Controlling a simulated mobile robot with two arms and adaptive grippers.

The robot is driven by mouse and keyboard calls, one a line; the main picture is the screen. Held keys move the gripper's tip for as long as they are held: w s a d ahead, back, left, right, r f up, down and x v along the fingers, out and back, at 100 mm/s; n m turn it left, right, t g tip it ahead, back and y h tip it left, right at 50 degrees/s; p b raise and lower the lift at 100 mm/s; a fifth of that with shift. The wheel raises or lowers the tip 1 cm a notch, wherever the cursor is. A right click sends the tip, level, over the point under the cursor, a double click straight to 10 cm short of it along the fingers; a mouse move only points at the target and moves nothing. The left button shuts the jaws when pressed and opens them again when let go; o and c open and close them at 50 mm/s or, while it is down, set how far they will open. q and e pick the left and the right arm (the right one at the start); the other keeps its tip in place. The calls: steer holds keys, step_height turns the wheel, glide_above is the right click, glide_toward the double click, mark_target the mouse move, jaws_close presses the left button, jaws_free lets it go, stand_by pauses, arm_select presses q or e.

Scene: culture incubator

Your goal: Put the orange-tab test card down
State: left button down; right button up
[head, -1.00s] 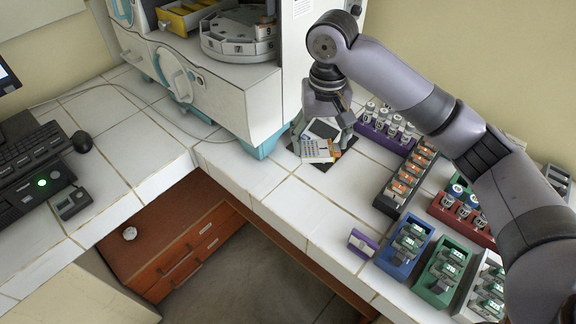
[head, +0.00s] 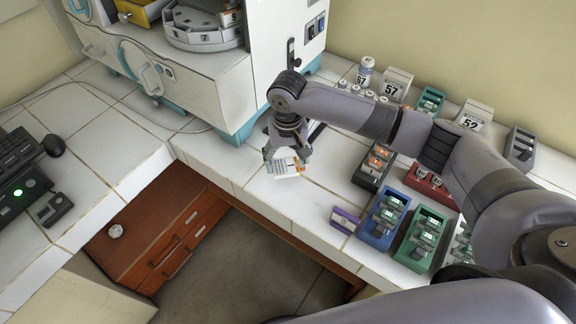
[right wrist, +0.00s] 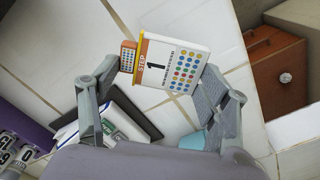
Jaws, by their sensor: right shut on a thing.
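The orange-tab test card (right wrist: 180,68) is white, with a large 1, an orange strip along one edge, a small tab with coloured dots and a grid of coloured dots. It also shows in the head view (head: 286,169), near the front edge of the white tiled counter (head: 238,158). My right gripper (head: 288,156) is shut on it, with one finger on each side in the right wrist view (right wrist: 165,76). I cannot tell whether the card touches the tiles. My left gripper is not in view.
A dark pad (right wrist: 136,110) with a white item lies behind the gripper. The incubator (head: 200,75) stands at left. Orange-labelled (head: 373,163), blue (head: 377,233) and green (head: 418,247) racks stand at right, near a purple block (head: 345,219). Tiles between card and racks are clear.

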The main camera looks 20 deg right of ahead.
mark_target(288, 163)
steer(key=shift+f, duration=2.05)
steer(key=shift+f, duration=0.1)
steer(key=o, duration=1)
